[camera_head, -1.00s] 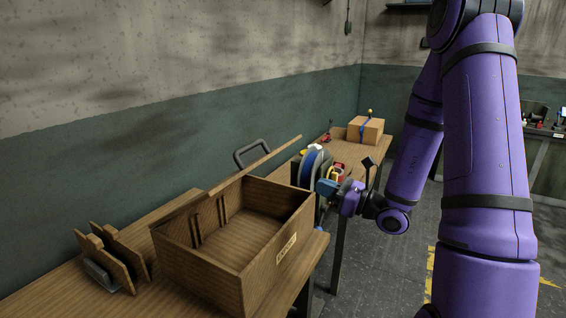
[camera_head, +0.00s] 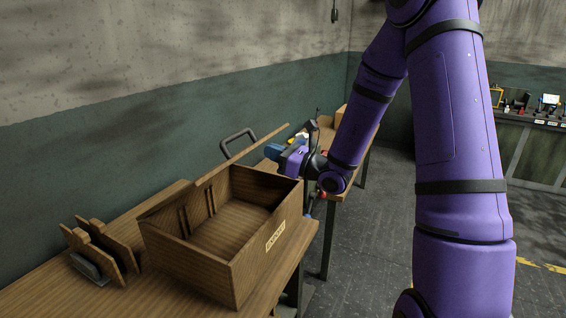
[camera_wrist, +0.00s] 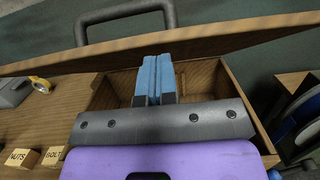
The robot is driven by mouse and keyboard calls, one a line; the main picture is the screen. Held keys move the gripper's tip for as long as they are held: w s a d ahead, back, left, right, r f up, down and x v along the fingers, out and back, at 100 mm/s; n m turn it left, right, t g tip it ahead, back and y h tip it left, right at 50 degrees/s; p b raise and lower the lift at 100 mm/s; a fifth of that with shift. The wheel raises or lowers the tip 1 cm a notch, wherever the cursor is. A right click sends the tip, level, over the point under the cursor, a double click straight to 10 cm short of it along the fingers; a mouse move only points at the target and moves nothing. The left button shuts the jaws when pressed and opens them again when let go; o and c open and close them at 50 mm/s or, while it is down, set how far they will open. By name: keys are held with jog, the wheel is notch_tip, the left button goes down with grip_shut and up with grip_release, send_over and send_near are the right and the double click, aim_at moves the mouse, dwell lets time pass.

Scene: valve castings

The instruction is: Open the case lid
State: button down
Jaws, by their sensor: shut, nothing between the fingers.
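The case (camera_head: 240,258) is a wooden box with an EXPORT label, standing on the workbench with its top open and its inside in view. Its lid (camera_head: 213,173) stands raised along the back edge, seen nearly edge-on, with a dark handle (camera_head: 238,142) on its far side. In the wrist view, the lid (camera_wrist: 215,39) crosses beyond my fingers and the handle (camera_wrist: 124,18) shows above it. My gripper (camera_head: 274,152) is shut and empty, beside the lid's right end in the head view. In the wrist view, its blue fingers (camera_wrist: 153,75) are together over the case, pointing towards the lid; contact is unclear.
Slotted wooden pieces (camera_head: 98,250) stand left of the case. A reel (camera_wrist: 298,115) is at right. A wall runs behind the bench.

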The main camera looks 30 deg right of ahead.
jog(key=shift+w+a+r, duration=0.15)
jog(key=shift+w+r, duration=0.05)
jog(key=shift+r, duration=0.15)
jog(key=shift+r, duration=0.1)
jog(key=w+a+r+g+h, duration=0.2)
jog(key=w+a+r+g, duration=0.1)
jog(key=w+a+r, duration=0.4)
jog(key=w+a+r+g+h, duration=0.2)
jog(key=w+a+r, duration=0.5)
jog(key=w, duration=0.5)
jog(key=shift+w+r+g+h, duration=0.3)
jog(key=shift+r+g, duration=0.3)
jog(key=shift+r, duration=0.45)
jog(key=shift+a, duration=0.1)
